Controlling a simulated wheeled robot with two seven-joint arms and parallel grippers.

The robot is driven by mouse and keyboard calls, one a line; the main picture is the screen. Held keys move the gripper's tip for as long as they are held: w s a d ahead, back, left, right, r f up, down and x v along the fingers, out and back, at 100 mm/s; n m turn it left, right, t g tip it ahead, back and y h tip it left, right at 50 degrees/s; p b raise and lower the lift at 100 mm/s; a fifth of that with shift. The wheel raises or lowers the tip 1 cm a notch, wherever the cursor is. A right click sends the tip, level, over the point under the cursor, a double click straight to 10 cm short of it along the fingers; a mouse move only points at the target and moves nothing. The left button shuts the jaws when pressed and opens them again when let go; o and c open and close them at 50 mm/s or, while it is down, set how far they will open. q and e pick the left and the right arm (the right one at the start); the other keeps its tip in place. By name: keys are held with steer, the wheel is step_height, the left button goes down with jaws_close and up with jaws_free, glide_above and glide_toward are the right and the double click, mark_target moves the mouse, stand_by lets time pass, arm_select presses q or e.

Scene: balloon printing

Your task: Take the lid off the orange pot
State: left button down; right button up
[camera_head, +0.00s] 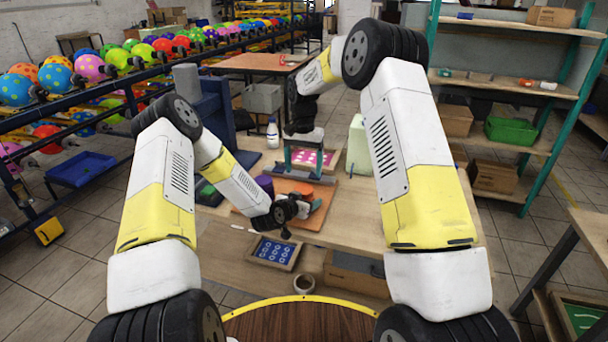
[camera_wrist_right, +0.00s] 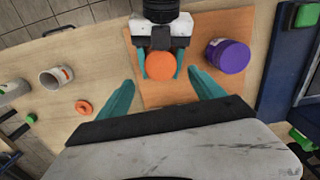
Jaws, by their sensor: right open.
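The orange pot shows from above as a round orange top in the right wrist view (camera_wrist_right: 161,66); in the head view it stands on an orange-brown board (camera_head: 324,227). I cannot tell the lid apart from the pot. My left gripper (camera_head: 314,206) reaches it from the near side; in the right wrist view its teal fingers sit on both sides of the pot, seemingly closed on it. My right gripper (camera_head: 308,168) is above and beyond the pot, pointing down. Its teal fingers (camera_wrist_right: 162,92) are spread wide and empty, the pot showing between them.
A purple pot (camera_wrist_right: 228,55) stands close beside the orange pot. A small orange ring (camera_wrist_right: 83,107) and a light cup (camera_wrist_right: 57,77) are on the wooden table. A pink printed panel (camera_head: 308,158) and a white bottle (camera_head: 272,133) are toward the back. A blue stand (camera_head: 213,105) rises at left.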

mark_target(304, 189)
steer(key=shift+r, duration=0.2)
steer(key=shift+f+m, duration=0.3)
step_height(304, 189, down, 7)
steer(key=c, duration=1.5)
steer(key=n, duration=0.3)
